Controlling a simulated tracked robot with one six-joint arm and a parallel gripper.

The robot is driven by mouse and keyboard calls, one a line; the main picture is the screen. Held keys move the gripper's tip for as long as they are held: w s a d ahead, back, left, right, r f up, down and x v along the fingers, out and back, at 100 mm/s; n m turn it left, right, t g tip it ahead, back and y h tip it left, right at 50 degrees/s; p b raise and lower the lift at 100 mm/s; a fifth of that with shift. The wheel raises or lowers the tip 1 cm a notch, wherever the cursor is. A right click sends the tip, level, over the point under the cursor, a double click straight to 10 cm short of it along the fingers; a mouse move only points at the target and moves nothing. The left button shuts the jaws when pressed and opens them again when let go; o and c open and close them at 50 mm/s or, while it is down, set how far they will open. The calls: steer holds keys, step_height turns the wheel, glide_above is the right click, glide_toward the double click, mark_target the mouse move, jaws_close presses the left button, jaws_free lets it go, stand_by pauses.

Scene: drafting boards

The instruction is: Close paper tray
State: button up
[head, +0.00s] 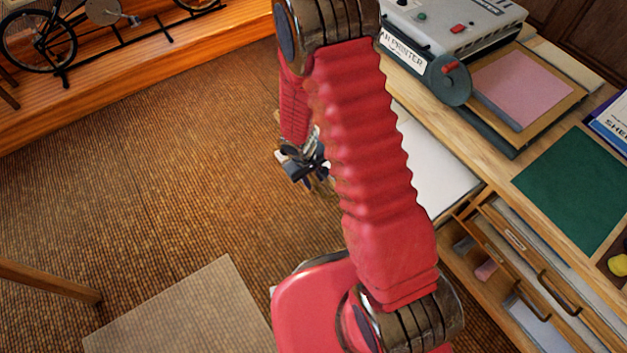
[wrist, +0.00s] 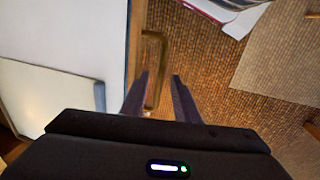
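What looks like the paper tray (head: 435,160) stands pulled out from under the desk in the head view, its inside white; my arm hides part of it. In the wrist view its white inside (wrist: 70,32) lies at left, behind a light wooden front (wrist: 136,42) with a brass bar handle (wrist: 163,52). My gripper (wrist: 160,76) is open and empty. The handle runs into the gap between its two dark fingers, nearer the left one; I cannot tell whether they touch. In the head view my gripper (head: 306,166) is partly hidden behind my red arm.
Open wooden drawers (head: 485,250) with small items are at lower right. The desk top holds a printer (head: 450,30), pink paper (head: 522,85) and a green mat (head: 580,188). Woven floor (head: 190,150) at left is mostly clear, with a pale mat (head: 185,315) and a wooden leg (head: 50,280).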

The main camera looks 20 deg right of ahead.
steer(key=shift+d+f, duration=0.15)
steer(key=shift+f, duration=0.55)
steer(key=shift+c, duration=0.7)
jaws_close()
